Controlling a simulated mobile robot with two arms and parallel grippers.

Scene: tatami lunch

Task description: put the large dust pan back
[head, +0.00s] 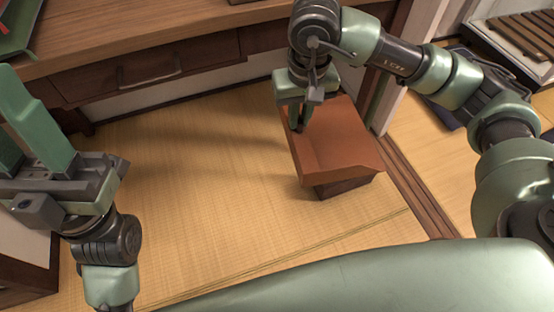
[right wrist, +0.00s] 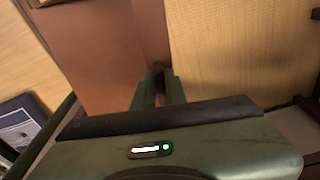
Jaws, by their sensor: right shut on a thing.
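The large dust pan (head: 340,138) is a broad orange-brown pan at the right of the middle in the head view. It lies tilted over a dark brown block or box (head: 346,187); I cannot tell whether they touch. My right gripper (head: 299,126) is shut on the pan's left edge. In the right wrist view the pan (right wrist: 98,50) fills the upper left, with the right fingertips (right wrist: 158,80) at its edge.
A wooden desk (head: 150,45) with drawers stands along the back. Tatami floor (head: 200,190) is clear between my arms. A dark wooden sill (head: 412,195) runs along the right. A wooden cabinet corner (head: 25,275) is at the lower left.

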